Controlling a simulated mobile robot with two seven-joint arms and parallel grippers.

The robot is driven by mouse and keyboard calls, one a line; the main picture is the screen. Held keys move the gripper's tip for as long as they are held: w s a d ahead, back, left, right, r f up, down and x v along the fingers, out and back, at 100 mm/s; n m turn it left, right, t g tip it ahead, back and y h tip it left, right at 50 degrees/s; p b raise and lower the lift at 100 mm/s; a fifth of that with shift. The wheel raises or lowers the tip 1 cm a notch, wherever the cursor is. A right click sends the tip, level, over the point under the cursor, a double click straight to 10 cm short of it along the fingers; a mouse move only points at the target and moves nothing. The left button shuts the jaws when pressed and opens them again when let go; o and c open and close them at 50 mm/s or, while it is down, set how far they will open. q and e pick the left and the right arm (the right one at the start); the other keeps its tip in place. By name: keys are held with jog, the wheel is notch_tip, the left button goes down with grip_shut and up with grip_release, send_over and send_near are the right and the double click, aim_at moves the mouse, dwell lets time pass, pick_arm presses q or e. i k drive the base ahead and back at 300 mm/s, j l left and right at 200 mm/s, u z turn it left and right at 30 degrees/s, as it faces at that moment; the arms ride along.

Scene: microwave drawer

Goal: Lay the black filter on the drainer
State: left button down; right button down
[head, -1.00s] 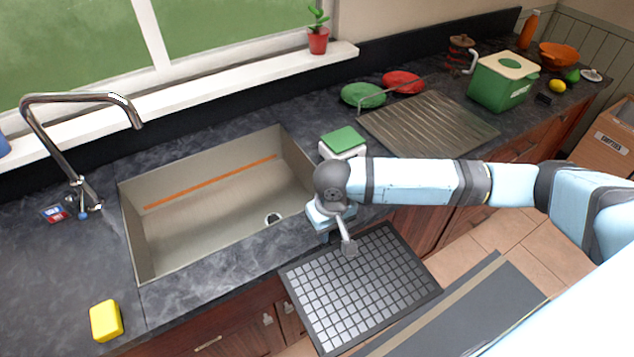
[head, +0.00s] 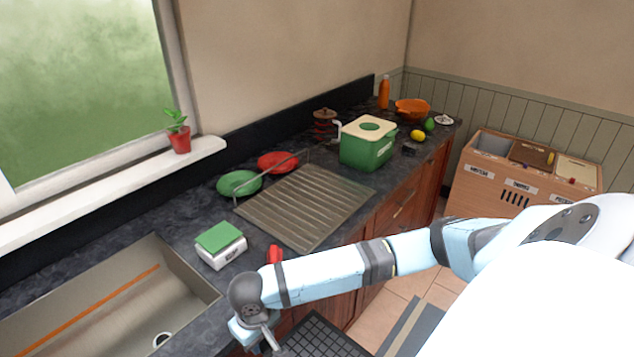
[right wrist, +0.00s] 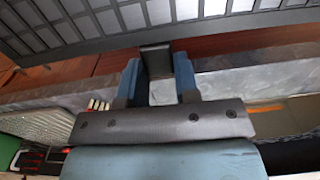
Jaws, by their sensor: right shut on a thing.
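The black filter (head: 318,338), a flat panel with a grid of grey squares, shows at the bottom edge of the head view, partly cut off. My right gripper (head: 268,342) is shut on its edge and holds it in front of the counter. In the right wrist view, the right gripper (right wrist: 158,72) has its blue fingers on a dark tab, with the filter's grid (right wrist: 130,18) beyond. The drainer (head: 305,205) is a ribbed metal tray on the counter, right of the sink, with a bare surface. My left gripper is not in view.
A green-topped white box (head: 221,246) and a small red object (head: 274,254) are near the drainer's left side. The sink (head: 110,300) is at left.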

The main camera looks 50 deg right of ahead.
aim_at(309, 199)
jog(key=l+u, duration=0.1)
jog(key=l, duration=0.5)
jog(key=k+l+u, duration=0.1)
jog(key=l, duration=0.55)
jog(key=l+u, duration=0.1)
jog(key=l, duration=0.5)
jog(key=i+l+u, duration=0.1)
jog(key=l, duration=0.8)
jog(key=i+u, duration=0.05)
